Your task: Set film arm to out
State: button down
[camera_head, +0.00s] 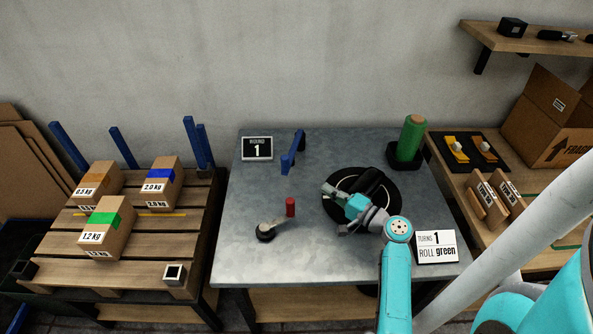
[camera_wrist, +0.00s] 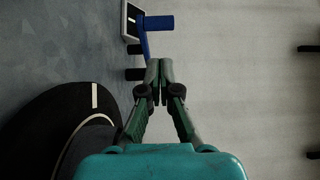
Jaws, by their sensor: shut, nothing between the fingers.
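A blue arm (camera_head: 290,160), which looks like the film arm, stands at the back of the grey metal table (camera_head: 255,185). It has a black part at its far end. It also shows in the wrist view (camera_wrist: 156,22), ahead of my fingertips and slightly left, with a dark upright below. My gripper (camera_head: 326,189) hangs over the left side of the black round turntable (camera_head: 397,191), apart from the blue arm. In the wrist view my fingers (camera_wrist: 159,68) are together with nothing between them. Any markings for the film arm's positions are too small to see.
A crank with a red knob (camera_head: 290,207) sits front left of my gripper. A green roll (camera_head: 411,138) stands at the back right. A pallet (camera_head: 60,245) with boxes is left.

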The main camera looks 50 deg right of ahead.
aim_at(288, 165)
jog(key=w, duration=1.3)
jog(key=shift+w, duration=0.4)
jog(key=shift+w, duration=0.1)
jog(key=shift+w+a+r, duration=0.1)
jog(key=shift+w+a, duration=0.4)
jog(key=shift+w, duration=0.25)
jog(key=shift+w+a, duration=0.45)
jog(key=shift+w, duration=0.25)
